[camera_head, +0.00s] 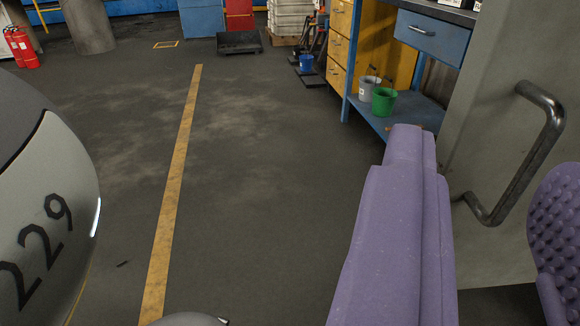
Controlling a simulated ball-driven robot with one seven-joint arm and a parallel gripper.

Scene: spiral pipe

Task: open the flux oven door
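The flux oven door (508,72) is a flat grey-green panel at the right edge of the view. A dark metal bar handle (545,150), bent at both ends, is fixed to it. My gripper (486,160) is open, with two purple fingers spread wide. The long left finger is left of the handle, and the studded right finger is at the right edge. The handle shows between the fingers, and I see no contact. The depth gap cannot be told. The rest of the oven is out of view, so whether the door is ajar cannot be told.
A blue and yellow workbench (432,38) with a green bucket (383,101) and a grey bucket (369,88) stands behind the left finger. A rounded body marked 229 (50,215) fills the left edge. The floor around the yellow line (174,190) is clear.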

